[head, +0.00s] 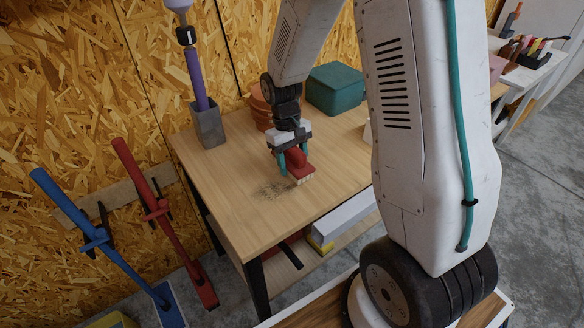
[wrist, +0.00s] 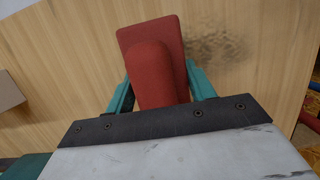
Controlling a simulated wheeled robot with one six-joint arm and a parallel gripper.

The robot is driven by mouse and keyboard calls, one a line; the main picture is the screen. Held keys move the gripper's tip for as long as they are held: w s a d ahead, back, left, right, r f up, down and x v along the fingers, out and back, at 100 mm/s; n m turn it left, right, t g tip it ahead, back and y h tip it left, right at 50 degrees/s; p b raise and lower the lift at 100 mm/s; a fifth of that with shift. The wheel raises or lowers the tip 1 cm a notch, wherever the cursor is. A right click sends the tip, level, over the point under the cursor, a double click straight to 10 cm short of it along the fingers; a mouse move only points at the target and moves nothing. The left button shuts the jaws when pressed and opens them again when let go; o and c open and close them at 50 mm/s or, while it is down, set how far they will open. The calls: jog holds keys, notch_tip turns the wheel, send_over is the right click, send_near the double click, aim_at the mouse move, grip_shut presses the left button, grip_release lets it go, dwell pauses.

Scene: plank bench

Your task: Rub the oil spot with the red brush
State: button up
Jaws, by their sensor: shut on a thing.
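My gripper (head: 289,160) is shut on the red brush (head: 299,166) and holds it over the plank bench (head: 215,172). In the wrist view the brush (wrist: 154,60) sits between the teal fingers, its wide red block ahead of the handle. In the head view its pale bristles point down at the bench top, near the right edge of the oil spot. I cannot tell whether they touch the wood. The oil spot (head: 270,191) is a dark speckled patch; in the wrist view the spot (wrist: 212,42) shows just right of the brush block, which may hide part of it.
A grey pot (head: 207,127) with a purple-handled tool stands at the bench's back left. A teal box (head: 335,88) and a terracotta-coloured object (head: 260,106) stand at the back. The bench's front left is clear.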

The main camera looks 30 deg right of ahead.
aim_at(294, 148)
jog(key=shift+s+v, duration=0.2)
jog(key=shift+v, duration=0.65)
jog(key=shift+s+v, duration=0.2)
jog(key=shift+v, duration=0.7)
jog(key=shift+s+v, duration=0.25)
jog(key=shift+v, duration=0.6)
jog(key=shift+r, duration=0.2)
jog(key=shift+s, duration=0.1)
